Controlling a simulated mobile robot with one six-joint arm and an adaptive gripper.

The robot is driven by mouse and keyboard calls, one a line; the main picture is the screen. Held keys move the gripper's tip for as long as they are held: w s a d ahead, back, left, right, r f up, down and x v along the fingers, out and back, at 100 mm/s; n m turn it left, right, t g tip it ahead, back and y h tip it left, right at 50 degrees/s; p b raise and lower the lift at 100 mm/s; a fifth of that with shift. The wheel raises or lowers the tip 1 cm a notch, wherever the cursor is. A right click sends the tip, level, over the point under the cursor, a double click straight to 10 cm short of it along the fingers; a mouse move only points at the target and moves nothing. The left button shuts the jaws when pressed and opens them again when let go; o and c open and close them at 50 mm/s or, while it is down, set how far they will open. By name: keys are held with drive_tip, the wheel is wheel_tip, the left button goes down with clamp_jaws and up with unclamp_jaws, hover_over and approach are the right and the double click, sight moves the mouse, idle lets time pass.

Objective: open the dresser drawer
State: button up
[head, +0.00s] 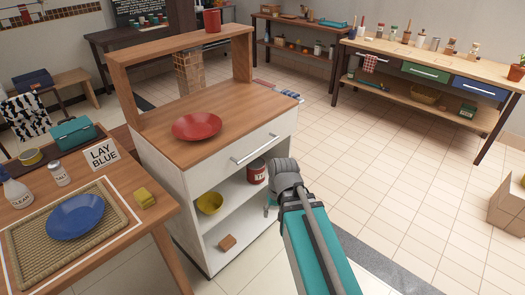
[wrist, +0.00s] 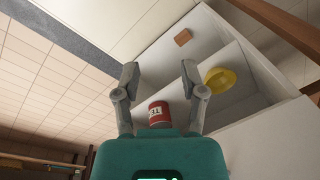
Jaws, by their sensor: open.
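The dresser (head: 180,210) is a white cabinet with a wooden top, right of the near table in the head view. Its drawer (head: 232,151) is under the top and looks shut, with a silver bar handle (head: 255,148) across its front. My gripper (head: 271,206) is low in front of the dresser's right part, below the handle and apart from it. In the wrist view my gripper's two fingers (wrist: 159,70) are spread with nothing between the tips. That view faces the open shelves; I cannot make out the handle there.
The dresser's shelves hold a red can (head: 256,171), a yellow bowl (head: 210,203) and a brown block (head: 227,242). A red plate (head: 196,126) lies on top. The near table (head: 165,215) stands close on the left. Tiled floor (head: 400,190) is free to the right.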

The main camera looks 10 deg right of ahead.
drive_tip(key=w+m+y+b, duration=0.1)
drive_tip(key=w+y+b, duration=0.15)
drive_tip(key=w, duration=0.35)
drive_tip(key=m+t+y+b, duration=0.55)
drive_tip(key=t+y, duration=0.25)
drive_tip(key=y, duration=0.2)
approach(261, 149)
drive_tip(key=v, duration=0.3)
drive_tip(key=shift+p, duration=0.3)
drive_tip(key=b+x, duration=0.2)
drive_tip(key=x, duration=1.2)
drive_tip(key=shift+f, duration=0.1)
drive_tip(key=shift+d, duration=0.1)
clamp_jaws()
